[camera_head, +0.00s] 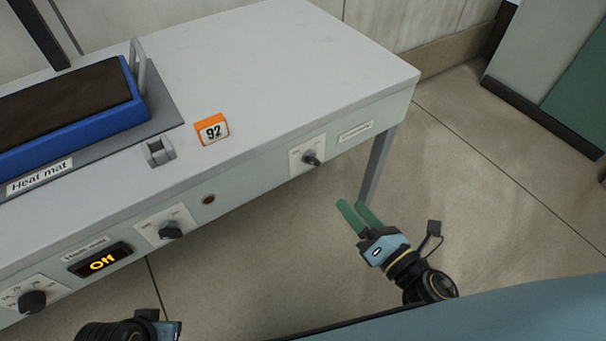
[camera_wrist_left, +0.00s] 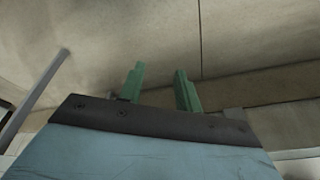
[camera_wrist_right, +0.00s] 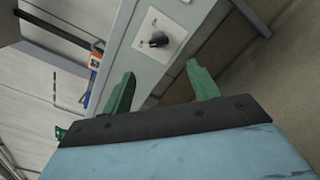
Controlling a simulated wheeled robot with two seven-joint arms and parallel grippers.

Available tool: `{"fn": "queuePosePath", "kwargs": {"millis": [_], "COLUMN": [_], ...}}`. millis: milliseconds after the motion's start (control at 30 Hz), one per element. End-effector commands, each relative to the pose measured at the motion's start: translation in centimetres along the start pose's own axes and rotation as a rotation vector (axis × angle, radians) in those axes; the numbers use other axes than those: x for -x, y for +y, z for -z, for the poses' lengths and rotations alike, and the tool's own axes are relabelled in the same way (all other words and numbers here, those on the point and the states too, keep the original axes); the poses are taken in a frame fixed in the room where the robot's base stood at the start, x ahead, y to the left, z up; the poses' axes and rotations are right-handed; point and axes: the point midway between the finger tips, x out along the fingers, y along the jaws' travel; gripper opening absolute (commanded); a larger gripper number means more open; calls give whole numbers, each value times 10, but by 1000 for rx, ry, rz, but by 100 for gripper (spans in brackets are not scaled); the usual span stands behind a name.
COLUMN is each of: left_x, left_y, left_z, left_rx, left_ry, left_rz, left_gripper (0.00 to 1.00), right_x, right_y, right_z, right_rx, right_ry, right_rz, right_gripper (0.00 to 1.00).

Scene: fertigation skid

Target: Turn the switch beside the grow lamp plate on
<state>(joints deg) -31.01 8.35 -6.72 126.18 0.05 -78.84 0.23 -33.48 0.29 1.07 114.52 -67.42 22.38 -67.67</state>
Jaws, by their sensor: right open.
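A dark rotary switch (camera_head: 311,158) sits on a white backing on the bench's front panel, near its right end. A small name plate (camera_head: 355,131) is right of it; its print is too small to read. The switch (camera_wrist_right: 158,40) also shows in the right wrist view, beyond the fingertips. My right gripper (camera_head: 352,204) is open and empty, below and right of the switch, apart from it. My left gripper (camera_wrist_left: 158,68) is open and empty in the left wrist view; in the head view only part of its wrist shows at the bottom left.
On the same panel are a second knob (camera_head: 171,230), a display reading "Off" (camera_head: 101,260) and a third knob (camera_head: 33,301). An orange block marked 92 (camera_head: 212,129), a grey bracket (camera_head: 159,151) and a blue tray (camera_head: 140,108) are on the bench top (camera_head: 290,60). Floor is clear at right.

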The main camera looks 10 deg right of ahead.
Motion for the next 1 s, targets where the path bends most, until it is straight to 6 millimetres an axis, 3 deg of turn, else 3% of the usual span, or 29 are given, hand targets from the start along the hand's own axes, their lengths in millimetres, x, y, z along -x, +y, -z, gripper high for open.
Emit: {"fn": "queuePosePath", "kwargs": {"millis": [167, 500, 700, 1000], "left_x": [0, -11, -14, -14], "left_y": [-1, -4, -5, -5], "left_z": [0, -3, -4, -4], "left_rx": [-1, -3, -4, -4], "left_ry": [-2, -8, -10, -9], "left_rz": [2, 8, 9, 9], "left_gripper": [34, 34, 34, 34], "right_x": [-17, -86, -118, -133], "right_y": [3, 4, 3, 3], "right_z": [-3, -3, -2, -2], "right_rx": [20, 17, 14, 14], "right_ry": [-3, -3, -3, -2], "right_rz": [-9, -8, -6, -5], "right_gripper": [60, 60, 60, 60]}}
